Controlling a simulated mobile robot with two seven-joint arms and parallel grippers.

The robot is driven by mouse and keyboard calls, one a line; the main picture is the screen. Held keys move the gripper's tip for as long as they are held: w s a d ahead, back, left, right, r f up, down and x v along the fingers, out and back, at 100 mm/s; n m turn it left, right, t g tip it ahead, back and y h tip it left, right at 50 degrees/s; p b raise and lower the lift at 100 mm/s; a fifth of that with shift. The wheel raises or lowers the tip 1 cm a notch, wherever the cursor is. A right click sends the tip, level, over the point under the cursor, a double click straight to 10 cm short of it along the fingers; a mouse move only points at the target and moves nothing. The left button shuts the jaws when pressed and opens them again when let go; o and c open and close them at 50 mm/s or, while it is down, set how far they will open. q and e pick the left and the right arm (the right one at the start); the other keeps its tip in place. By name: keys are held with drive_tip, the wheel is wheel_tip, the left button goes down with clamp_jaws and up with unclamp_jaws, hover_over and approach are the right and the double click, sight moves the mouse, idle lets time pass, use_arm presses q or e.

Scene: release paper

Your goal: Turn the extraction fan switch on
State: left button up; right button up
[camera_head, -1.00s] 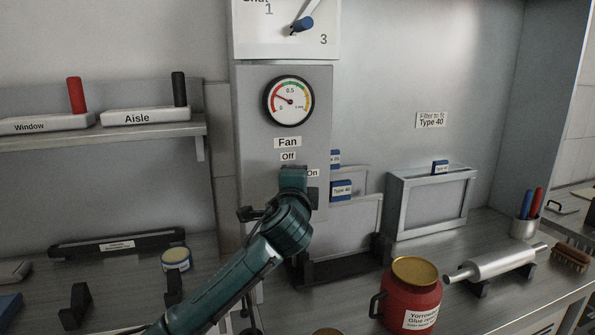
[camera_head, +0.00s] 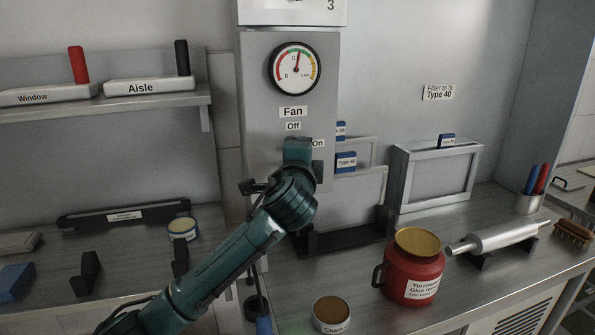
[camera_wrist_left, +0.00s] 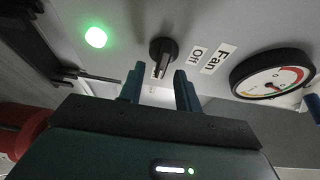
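The fan switch is a black knob (camera_wrist_left: 163,52) on the grey panel (camera_head: 262,75), seen in the left wrist view. Its handle points toward the gap between my left gripper's fingers. My left gripper (camera_wrist_left: 158,76) is open, with a finger on each side of the knob's end and visible gaps. In the head view my left gripper (camera_head: 298,148) is at the panel below the Fan label (camera_head: 292,111) and hides the switch. A lamp (camera_wrist_left: 95,37) beside the knob glows green. The gauge (camera_head: 294,68) has its needle pointing up, near mid-scale. My right gripper is not in view.
A red glue pot (camera_head: 413,275) and a metal roller (camera_head: 497,239) stand on the counter to the right. Framed filters (camera_head: 435,175) stand behind them. A tin (camera_head: 331,314) is at the front. A shelf (camera_head: 110,110) is at the left.

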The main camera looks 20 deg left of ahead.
use_arm(q)
drive_tip(key=b+v, duration=0.2)
drive_tip(key=v, duration=0.9)
drive_tip(key=shift+s, duration=0.25)
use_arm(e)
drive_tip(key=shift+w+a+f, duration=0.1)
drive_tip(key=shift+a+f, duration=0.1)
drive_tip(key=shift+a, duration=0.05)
